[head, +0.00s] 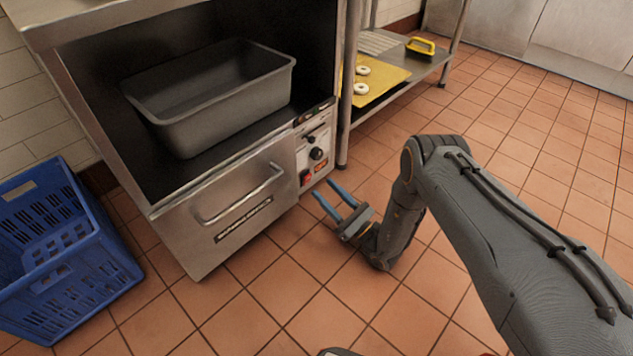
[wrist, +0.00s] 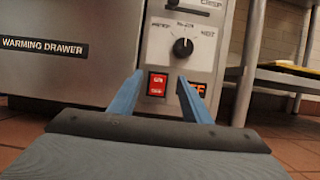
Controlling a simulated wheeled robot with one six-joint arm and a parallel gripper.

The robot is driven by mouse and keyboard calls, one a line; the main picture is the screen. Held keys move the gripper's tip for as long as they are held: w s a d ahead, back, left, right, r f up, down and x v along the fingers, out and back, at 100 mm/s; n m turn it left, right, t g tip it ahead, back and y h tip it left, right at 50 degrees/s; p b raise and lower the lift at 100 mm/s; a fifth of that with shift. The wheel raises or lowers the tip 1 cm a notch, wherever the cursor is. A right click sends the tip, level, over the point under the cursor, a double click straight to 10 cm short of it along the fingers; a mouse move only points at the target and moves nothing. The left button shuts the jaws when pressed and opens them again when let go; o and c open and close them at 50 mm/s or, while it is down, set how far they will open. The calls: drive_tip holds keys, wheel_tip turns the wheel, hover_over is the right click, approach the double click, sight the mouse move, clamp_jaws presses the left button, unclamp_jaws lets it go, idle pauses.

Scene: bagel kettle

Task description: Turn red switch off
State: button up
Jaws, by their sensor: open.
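The red switch (wrist: 157,84) is a rectangular rocker marked ON and OFF, low on the panel of the warming drawer unit. It shows between my fingers in the wrist view. In the head view the red switch (head: 306,177) is small at the panel's lower left. My gripper (head: 334,201) has two blue fingers, spread open and empty, pointing at the panel. The fingers also show in the wrist view (wrist: 158,92). I cannot tell whether the fingertips touch the panel. The switch's position is too small to tell.
A black dial (wrist: 183,47) sits above the switch. The warming drawer (head: 228,220) with its handle is left of the panel. A grey bin (head: 215,122) stands inside the cabinet. A blue crate (head: 62,262) is at left. A shelf holds a yellow board (head: 384,88) with bagels. Floor is clear ahead.

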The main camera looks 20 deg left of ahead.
drive_tip(key=s+d+p, duration=0.2)
drive_tip(key=s+d, duration=0.1)
drive_tip(key=d, duration=0.4)
drive_tip(key=shift+p, duration=0.35)
